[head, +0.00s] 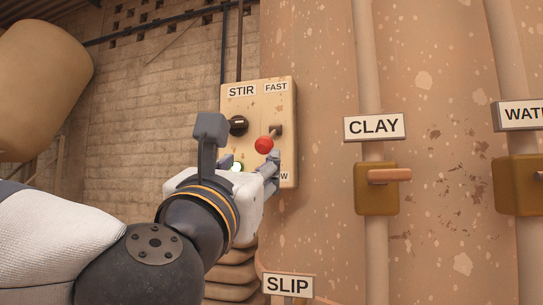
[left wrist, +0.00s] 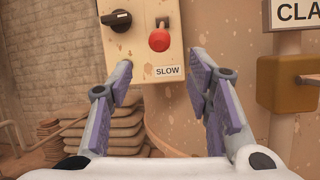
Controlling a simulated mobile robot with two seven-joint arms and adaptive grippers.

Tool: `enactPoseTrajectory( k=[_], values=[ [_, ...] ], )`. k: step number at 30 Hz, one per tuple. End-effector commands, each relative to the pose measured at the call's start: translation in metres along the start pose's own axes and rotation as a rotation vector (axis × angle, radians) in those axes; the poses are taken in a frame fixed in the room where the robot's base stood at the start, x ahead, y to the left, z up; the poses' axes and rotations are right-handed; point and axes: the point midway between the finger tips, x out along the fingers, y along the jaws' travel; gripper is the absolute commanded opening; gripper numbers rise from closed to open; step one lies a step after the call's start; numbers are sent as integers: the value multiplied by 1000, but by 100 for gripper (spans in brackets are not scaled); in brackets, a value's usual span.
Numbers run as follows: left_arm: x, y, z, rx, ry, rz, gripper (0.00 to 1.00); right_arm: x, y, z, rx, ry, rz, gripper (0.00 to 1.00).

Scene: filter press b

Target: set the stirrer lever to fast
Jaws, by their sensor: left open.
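The stirrer panel (head: 287,110) is a worn cream box on the tank wall, with a STIR sign (head: 241,91), a FAST sign (head: 276,87) at its top right and a SLOW sign (left wrist: 168,71) low down. My right gripper is not in view.
To the right are pipes with a CLAY sign (head: 374,127) and valve (head: 377,188). A SLIP sign (head: 288,285) stands low in front. Stacked sacks (left wrist: 105,132) lie below.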

Motion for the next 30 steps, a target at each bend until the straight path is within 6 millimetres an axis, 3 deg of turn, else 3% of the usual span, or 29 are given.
enactPoseTrajectory(
  k=[4,12,15,19,27,30],
  values=[
    [22,0,3,2,-3,3,46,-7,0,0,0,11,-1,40],
    [90,0,4,4,-4,2,46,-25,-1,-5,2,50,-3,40],
    [107,0,3,3,-3,1,46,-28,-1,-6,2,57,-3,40],
    [118,0,1,4,-1,0,46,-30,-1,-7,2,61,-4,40],
    [119,0,-1,3,2,-2,46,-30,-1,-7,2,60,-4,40],
    [119,0,-1,3,2,-1,23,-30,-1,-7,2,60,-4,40]
  ],
)
